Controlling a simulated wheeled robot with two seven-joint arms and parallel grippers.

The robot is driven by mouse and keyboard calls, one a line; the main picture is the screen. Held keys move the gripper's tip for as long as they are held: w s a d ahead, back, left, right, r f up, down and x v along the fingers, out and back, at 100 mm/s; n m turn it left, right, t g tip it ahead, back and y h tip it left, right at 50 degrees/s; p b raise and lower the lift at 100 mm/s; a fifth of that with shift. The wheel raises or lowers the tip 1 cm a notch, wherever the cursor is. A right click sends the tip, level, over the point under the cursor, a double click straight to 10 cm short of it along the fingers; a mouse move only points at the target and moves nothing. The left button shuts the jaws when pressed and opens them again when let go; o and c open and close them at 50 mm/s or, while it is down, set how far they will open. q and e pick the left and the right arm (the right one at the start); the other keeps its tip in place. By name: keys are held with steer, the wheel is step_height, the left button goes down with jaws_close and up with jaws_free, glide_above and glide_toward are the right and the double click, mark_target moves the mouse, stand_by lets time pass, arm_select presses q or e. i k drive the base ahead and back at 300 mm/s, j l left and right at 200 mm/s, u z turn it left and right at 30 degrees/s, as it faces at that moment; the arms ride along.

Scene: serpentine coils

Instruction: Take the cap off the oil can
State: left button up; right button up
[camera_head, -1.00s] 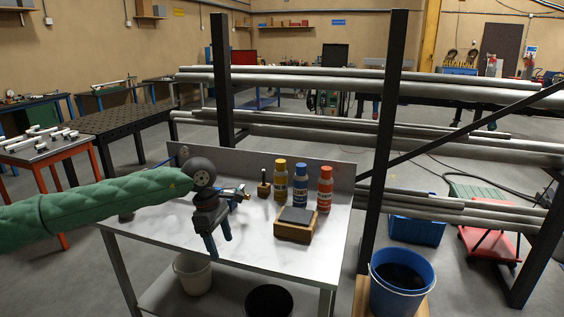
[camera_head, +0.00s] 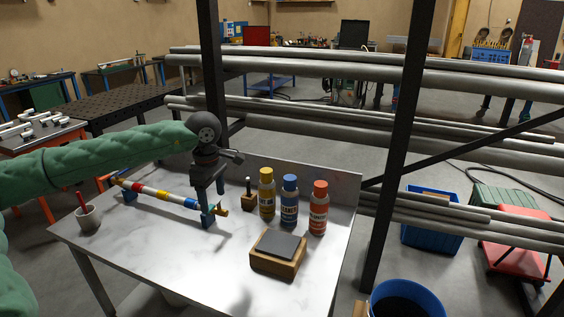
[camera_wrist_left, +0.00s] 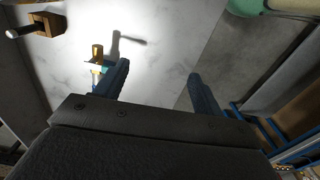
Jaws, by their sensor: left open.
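No oil can that I can clearly identify shows. Three capped bottles stand upright near the back of the white table: yellow (camera_head: 267,199), blue (camera_head: 289,203) and red (camera_head: 318,212). I cannot read their labels. My left gripper (camera_head: 214,200) points down over the table, left of the bottles and near the brass end of a colour-banded rod (camera_head: 162,194). It also shows in the left wrist view (camera_wrist_left: 160,82), with its two blue fingers spread and nothing seen between them. The brass end (camera_wrist_left: 97,50) lies outside the fingers there. My right gripper is not in view.
A wooden block with a dark pad (camera_head: 278,254) sits in front of the bottles. A cup (camera_head: 88,218) stands at the table's left. The table's front (camera_head: 190,262) is clear. A pipe rack (camera_head: 388,150) stands behind.

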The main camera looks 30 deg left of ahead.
mark_target(266, 174)
steer(key=i, duration=0.95)
